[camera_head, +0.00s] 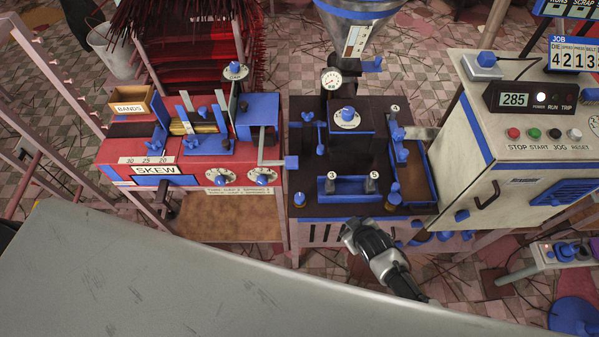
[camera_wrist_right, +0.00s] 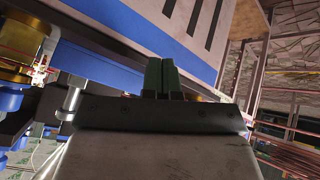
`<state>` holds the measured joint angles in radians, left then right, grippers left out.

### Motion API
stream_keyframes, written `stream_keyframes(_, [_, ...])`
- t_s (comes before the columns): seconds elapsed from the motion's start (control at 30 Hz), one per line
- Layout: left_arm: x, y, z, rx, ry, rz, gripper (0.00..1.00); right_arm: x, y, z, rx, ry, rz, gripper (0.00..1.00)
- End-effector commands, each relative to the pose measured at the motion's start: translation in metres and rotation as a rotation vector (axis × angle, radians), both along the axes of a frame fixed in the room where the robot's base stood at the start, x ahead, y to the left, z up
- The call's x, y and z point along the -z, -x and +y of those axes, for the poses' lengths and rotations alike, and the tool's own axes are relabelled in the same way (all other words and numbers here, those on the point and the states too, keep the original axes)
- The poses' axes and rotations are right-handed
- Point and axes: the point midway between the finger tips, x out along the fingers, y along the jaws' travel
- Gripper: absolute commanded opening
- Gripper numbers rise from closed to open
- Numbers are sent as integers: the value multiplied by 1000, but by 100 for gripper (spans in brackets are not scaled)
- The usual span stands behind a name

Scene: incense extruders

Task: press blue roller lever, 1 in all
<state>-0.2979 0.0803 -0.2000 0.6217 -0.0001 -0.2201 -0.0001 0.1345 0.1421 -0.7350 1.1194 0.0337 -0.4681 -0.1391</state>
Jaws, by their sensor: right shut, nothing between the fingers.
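My right gripper (camera_head: 352,230) is in front of the dark extruder (camera_head: 345,208), near its lower front edge. In the right wrist view its two dark green fingers (camera_wrist_right: 160,76) are together and empty, in front of the extruder's blue-banded, slotted front (camera_wrist_right: 190,50). Several blue parts could be the roller lever. A lever with a blue end (camera_head: 291,162) sticks out between the red machine and the extruder. Other blue rounded parts (camera_head: 420,238) sit low, right of my gripper. I cannot tell which is the roller lever. My left gripper is not in view.
The red SKEW machine (camera_head: 120,150) stands left of the extruder. A cream control cabinet (camera_head: 465,135) with a 285 display stands on the right. A large grey surface (camera_head: 150,275) covers the lower left. Blue cylinders (camera_wrist_right: 10,101) are close at left in the right wrist view.

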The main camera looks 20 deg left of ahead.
Motion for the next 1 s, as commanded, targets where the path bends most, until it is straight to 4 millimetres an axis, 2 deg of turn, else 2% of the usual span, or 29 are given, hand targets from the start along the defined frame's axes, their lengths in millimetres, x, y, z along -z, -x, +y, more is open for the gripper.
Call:
stream_keyframes(0.27, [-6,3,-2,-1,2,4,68,-38,-19,24,-76,2,-66,0])
stream_keyframes(0.47, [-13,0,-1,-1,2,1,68,-81,-35,51,-164,9,-139,0])
stream_keyframes(0.57, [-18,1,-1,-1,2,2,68,-112,-42,70,-229,16,-193,0])
stream_keyframes(0.73, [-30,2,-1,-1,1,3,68,-186,-46,114,-394,43,-320,0])
stream_keyframes(0.9, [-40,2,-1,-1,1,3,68,-250,-32,151,-564,83,-437,0])
stream_keyframes(1.0, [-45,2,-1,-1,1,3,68,-277,-19,166,-648,107,-490,0])
